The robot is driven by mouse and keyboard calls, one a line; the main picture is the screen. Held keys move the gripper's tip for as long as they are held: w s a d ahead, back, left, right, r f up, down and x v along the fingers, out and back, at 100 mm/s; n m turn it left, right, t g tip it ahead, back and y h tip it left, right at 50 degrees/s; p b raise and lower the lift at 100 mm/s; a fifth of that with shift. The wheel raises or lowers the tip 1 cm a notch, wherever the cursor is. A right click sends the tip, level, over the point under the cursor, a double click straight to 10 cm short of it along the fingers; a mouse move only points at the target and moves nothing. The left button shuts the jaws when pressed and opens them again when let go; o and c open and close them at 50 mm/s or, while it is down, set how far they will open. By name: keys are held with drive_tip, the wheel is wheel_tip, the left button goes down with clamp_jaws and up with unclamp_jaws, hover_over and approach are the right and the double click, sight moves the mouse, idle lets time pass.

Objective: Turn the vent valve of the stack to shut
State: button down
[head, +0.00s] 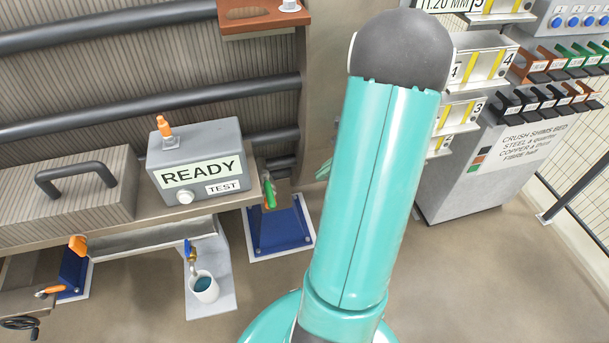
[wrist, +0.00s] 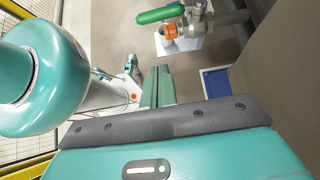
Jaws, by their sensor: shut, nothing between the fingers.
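A valve with a long green lever (wrist: 160,14) and an orange collar (wrist: 172,31) shows at the top of the wrist view, on a grey metal pipe (wrist: 232,19). The lever points left, roughly along the pipe's line. No label on it is readable. In the head view a green lever (head: 269,191) hangs at the end of the bench, partly edge-on. My gripper (wrist: 157,70) is shut and empty in the wrist view, below the lever in the picture and apart from it. My gripper is not visible in the head view, where my arm fills the middle.
A grey box reading READY (head: 200,172) stands on the bench. A blue-handled tap (head: 190,252) is above a white cup (head: 204,287). Blue footplates (head: 281,230) stand below. A shim rack (head: 490,150) stands right. Open floor lies between.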

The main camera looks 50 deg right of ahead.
sight(268, 189)
drive_tip(key=w+a+f, duration=0.5)
drive_tip(key=a, duration=0.3)
drive_tip(key=shift+w+a, duration=0.35)
